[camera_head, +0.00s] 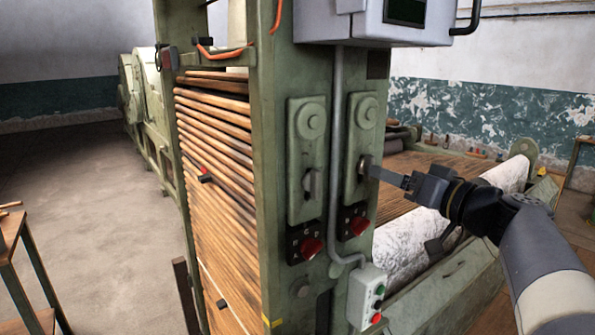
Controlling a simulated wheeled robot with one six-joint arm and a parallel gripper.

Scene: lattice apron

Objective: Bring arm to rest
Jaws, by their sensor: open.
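My arm (540,255) reaches in from the right edge of the head view. My gripper (376,172) points left, with its fingertips at the small metal lever (364,166) on the right-hand green plate of the machine post. The jaws are open; the picture does not show clearly whether they touch the lever or stand around it. A second plate on the left carries a similar lever (309,184), which is clear of my gripper.
A grey cabinet (375,20) overhangs above. A white roll (420,235) lies behind my arm. Open floor (110,210) is at left, beside a wooden table (12,228).

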